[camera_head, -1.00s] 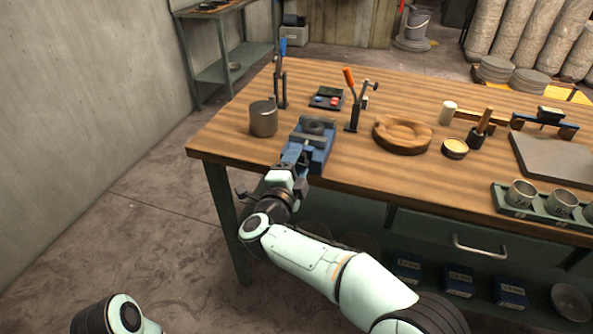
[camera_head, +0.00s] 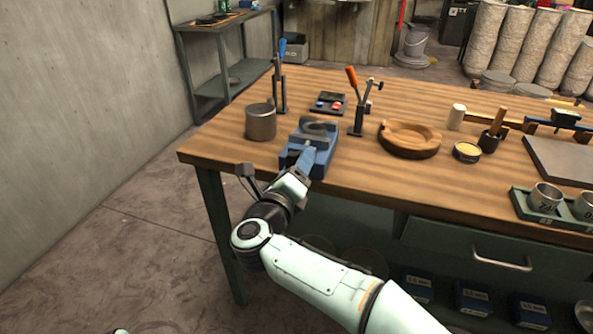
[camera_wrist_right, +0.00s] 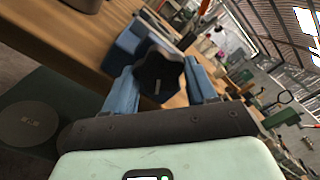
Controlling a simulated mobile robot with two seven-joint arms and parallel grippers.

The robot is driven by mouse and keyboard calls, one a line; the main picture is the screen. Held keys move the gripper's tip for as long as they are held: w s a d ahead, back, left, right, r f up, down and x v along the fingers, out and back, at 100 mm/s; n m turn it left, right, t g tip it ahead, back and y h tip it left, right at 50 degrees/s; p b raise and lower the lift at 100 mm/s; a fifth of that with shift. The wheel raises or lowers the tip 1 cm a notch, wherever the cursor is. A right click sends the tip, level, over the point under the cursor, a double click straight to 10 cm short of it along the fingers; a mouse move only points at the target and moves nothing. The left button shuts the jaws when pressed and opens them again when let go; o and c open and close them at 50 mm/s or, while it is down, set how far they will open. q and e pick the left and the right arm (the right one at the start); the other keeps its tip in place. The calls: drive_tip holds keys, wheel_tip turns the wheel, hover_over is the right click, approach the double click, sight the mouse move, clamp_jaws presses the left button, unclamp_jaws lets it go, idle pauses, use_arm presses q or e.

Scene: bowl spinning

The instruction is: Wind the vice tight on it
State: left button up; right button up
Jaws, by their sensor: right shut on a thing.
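The blue vice (camera_head: 322,158) sits at the near edge of the wooden bench, left of middle, with grey jaws on top. A dark grey rounded piece (camera_head: 318,127) shows at the jaws; how firmly it is gripped I cannot tell. My right gripper (camera_head: 303,168) is at the front of the vice, its blue fingers on the handle side. In the right wrist view, the fingers are on both sides of a dark lobed knob (camera_wrist_right: 158,78), shut on it. The knob is hidden in the head view. My left gripper is not in view.
On the bench (camera_head: 230,150), a metal cylinder (camera_head: 261,122) stands left of the vice. A blue-handled clamp (camera_head: 280,85) and an orange-handled clamp (camera_head: 357,105) stand behind it. A wooden bowl (camera_head: 408,138) lies to the right. A small tray (camera_head: 328,104) is behind.

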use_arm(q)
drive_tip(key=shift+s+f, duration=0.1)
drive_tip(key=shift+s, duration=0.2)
use_arm(e)
drive_tip(key=shift+a+m, duration=0.2)
drive_tip(key=shift+m, duration=6.8)
drive_tip(key=o, duration=1.1)
drive_tip(key=shift+c, duration=0.2)
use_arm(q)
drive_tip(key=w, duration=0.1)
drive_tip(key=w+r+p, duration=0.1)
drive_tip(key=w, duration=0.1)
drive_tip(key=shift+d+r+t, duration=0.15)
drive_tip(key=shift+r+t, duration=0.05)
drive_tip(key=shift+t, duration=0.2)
use_arm(e)
drive_tip(key=v, duration=1.3)
drive_tip(key=shift+s, duration=0.15)
